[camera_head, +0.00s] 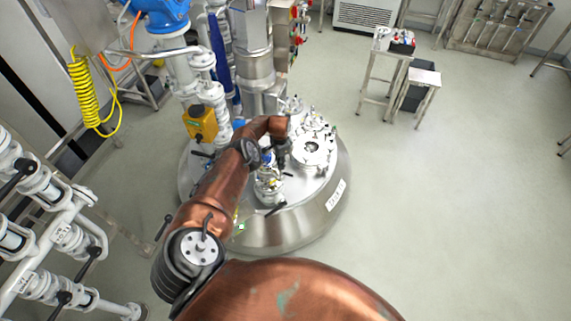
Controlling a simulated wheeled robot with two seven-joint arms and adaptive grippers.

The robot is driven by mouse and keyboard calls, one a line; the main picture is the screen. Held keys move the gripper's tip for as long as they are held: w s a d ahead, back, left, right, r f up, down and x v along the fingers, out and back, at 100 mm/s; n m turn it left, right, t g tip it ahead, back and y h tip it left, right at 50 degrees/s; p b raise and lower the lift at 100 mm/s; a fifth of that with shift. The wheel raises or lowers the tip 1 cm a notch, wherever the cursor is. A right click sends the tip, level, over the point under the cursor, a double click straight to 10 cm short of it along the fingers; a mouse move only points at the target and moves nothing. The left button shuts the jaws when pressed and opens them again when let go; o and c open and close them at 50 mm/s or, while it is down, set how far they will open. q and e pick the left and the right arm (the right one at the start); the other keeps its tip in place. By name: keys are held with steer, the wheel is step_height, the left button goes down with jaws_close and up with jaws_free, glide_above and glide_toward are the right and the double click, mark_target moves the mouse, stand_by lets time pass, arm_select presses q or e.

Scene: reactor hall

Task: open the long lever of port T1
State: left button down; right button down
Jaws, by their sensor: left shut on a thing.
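The reactor vessel (318,214) is a round steel tank with several ports and fittings on its lid. My copper-coloured left arm reaches over the lid from the lower middle. My left gripper (284,158) is small and dark at the arm's end, low among the lid fittings. It is shut on a thin part there, apparently the long lever of port T1, which the fingers mostly hide. I cannot read a T1 label or tell the lever's angle. A glass-and-metal fitting (268,184) stands just below the gripper, and a round port (311,150) lies to its right. My right gripper is not in view.
White valved pipes (60,235) stand at the left. A yellow coiled hose (84,92) and a yellow box (201,124) are behind my arm. Steel columns rise behind the lid. Small stands (384,82) are at the upper right. The floor at right is clear.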

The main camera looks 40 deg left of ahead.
arm_select(q)
steer(key=shift+w+d, duration=0.2)
steer(key=shift+w, duration=0.15)
steer(key=c, duration=1.9)
jaws_free()
steer(key=shift+a, duration=0.15)
steer(key=shift+s, duration=0.1)
step_height(320, 180, up, 12)
steer(key=shift+f, duration=0.1)
